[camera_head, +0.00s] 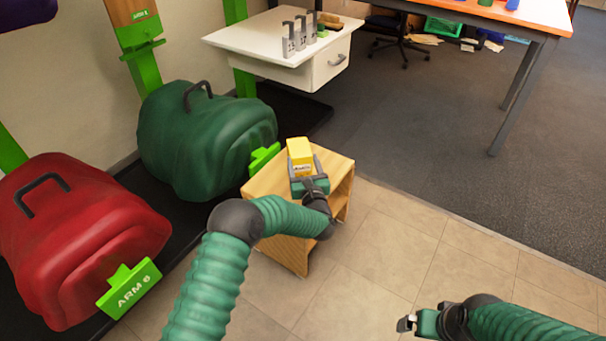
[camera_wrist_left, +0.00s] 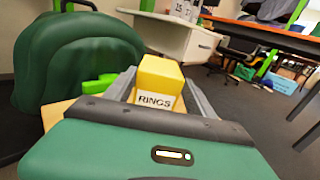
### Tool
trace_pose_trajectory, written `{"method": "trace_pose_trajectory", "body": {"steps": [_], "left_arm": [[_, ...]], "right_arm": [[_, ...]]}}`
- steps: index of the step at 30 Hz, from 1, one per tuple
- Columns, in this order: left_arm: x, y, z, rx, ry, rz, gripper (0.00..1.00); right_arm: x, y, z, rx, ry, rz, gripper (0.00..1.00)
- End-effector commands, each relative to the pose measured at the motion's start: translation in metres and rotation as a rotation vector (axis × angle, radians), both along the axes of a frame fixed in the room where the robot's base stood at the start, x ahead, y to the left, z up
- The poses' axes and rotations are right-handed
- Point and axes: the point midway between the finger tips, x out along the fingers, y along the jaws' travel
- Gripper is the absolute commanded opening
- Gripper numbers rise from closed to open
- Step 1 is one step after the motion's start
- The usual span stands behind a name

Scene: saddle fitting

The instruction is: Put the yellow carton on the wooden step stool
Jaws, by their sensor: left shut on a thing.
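The yellow carton (camera_head: 300,152) is held between the fingers of my left gripper (camera_head: 304,173), which is shut on it. In the left wrist view the carton (camera_wrist_left: 159,80) shows a white label reading RINGS, between the grey fingers. The wooden step stool (camera_head: 268,183) stands on the tiled floor directly below or behind the carton in the head view. I cannot tell whether the carton touches the stool top. My right gripper (camera_head: 408,323) is at the lower right over the floor, far from the stool; its fingers are too small and edge-on to judge.
A green saddle-shaped cover (camera_head: 190,140) on a rack stands just left of the stool, with a red one (camera_head: 75,235) nearer. A white drawer table (camera_head: 285,50) is behind. An orange-edged table (camera_head: 480,15) is at back right. The floor right of the stool is clear.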

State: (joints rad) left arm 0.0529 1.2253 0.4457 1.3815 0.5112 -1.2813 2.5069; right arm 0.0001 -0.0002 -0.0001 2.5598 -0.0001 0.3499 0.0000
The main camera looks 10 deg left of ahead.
Motion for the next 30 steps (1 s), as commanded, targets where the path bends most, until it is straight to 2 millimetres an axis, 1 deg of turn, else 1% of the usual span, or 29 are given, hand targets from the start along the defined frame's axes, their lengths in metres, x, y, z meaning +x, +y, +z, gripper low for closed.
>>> {"method": "trace_pose_trajectory", "body": {"steps": [1,2,8,9,13,23,26,29,30], "left_arm": [[0.000,0.000,-0.017,0.000,-0.001,0.000,0.04],[0.000,0.000,-0.020,0.000,-0.001,0.000,0.04],[-0.001,0.000,-0.018,-0.001,0.000,0.001,0.04],[-0.001,0.000,-0.019,-0.002,0.004,0.000,0.69],[-0.001,0.000,-0.019,-0.001,0.003,0.000,0.85],[-0.003,-0.001,-0.017,0.000,0.001,0.000,0.85],[-0.015,-0.007,-0.014,0.000,0.003,-0.001,0.85],[-0.036,-0.017,-0.012,0.000,0.005,-0.003,0.85],[-0.046,-0.022,-0.012,0.000,0.005,-0.003,0.85]], "right_arm": [[0.000,0.000,-0.016,0.000,0.000,0.000,1.00],[0.000,0.000,-0.019,0.000,0.001,0.000,1.00],[0.000,0.000,-0.014,0.000,0.000,0.000,1.00],[0.000,0.000,-0.014,0.000,0.000,0.000,1.00],[0.000,0.000,-0.014,0.000,0.000,0.000,1.00],[0.000,0.000,-0.012,0.000,0.001,0.000,1.00],[0.000,0.000,-0.002,0.000,0.001,0.000,1.00],[0.000,0.000,0.012,0.000,0.001,0.000,1.00],[0.000,0.000,0.018,0.000,0.001,0.000,1.00]]}}
